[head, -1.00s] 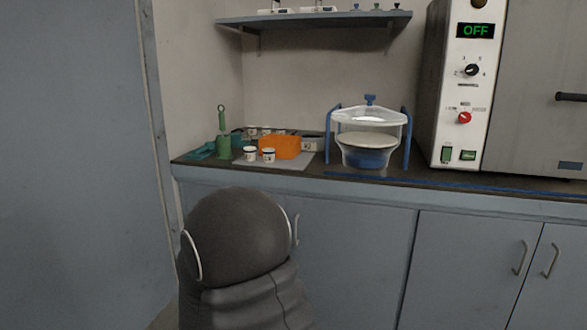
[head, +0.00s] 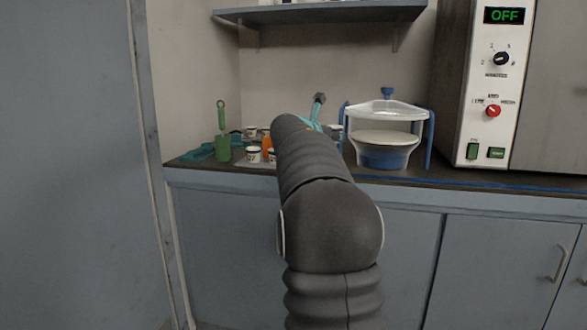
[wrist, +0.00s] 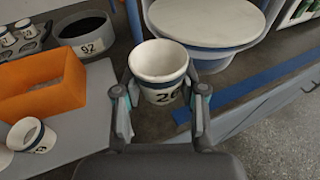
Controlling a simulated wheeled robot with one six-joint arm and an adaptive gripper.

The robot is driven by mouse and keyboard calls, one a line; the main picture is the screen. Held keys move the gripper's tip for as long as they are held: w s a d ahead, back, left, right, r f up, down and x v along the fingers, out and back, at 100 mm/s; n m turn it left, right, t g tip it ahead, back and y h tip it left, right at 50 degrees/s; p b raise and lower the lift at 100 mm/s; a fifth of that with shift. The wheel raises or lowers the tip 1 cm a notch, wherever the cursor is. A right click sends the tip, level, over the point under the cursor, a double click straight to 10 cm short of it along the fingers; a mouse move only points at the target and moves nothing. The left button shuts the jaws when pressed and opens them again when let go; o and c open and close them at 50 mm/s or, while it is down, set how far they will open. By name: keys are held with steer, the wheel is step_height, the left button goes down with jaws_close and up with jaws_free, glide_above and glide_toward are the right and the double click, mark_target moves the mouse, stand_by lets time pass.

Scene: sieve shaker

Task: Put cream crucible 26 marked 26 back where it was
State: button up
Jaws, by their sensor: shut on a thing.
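Cream crucible 26 (wrist: 158,62) is between the two fingers of my gripper (wrist: 160,98) in the wrist view. It is a cream cup with a blue band and a dark mark that reads 26, partly cut off at the bottom. My gripper is shut on it and holds it upright near the counter's front. In the head view my arm hides the crucible and the fingers. I cannot tell how high the crucible is above the counter.
An orange box (wrist: 40,86) stands left on a grey mat (wrist: 90,112), with a cream crucible (wrist: 30,136) in front. The sieve shaker (head: 386,140) is close right; a green-handled tool (head: 222,145) stands left.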

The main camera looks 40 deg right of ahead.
steer(key=shift+s+d+r, duration=0.1)
steer(key=shift+d+r, duration=0.35)
steer(key=shift+r, duration=0.3)
steer(key=shift+w+r, duration=0.2)
steer(key=w+a+f, duration=0.1)
steer(key=w+f, duration=0.1)
steer(key=w, duration=0.1)
steer(key=w+a+f+b, duration=0.1)
steer(key=w+a+f, duration=0.1)
steer(key=w, duration=0.2)
steer(key=w+a+f, duration=0.1)
steer(key=w+f, duration=0.1)
steer(key=w, duration=0.1)
steer(key=shift+w+a+f, duration=0.15)
steer(key=shift+a+f, duration=0.1)
steer(key=shift+f, duration=0.05)
steer(key=shift+f+b, duration=1.05)
steer(key=shift+f, duration=0.95)
steer(key=shift+f, duration=0.15)
steer(key=o, duration=1.2)
steer(key=shift+c, duration=0.2)
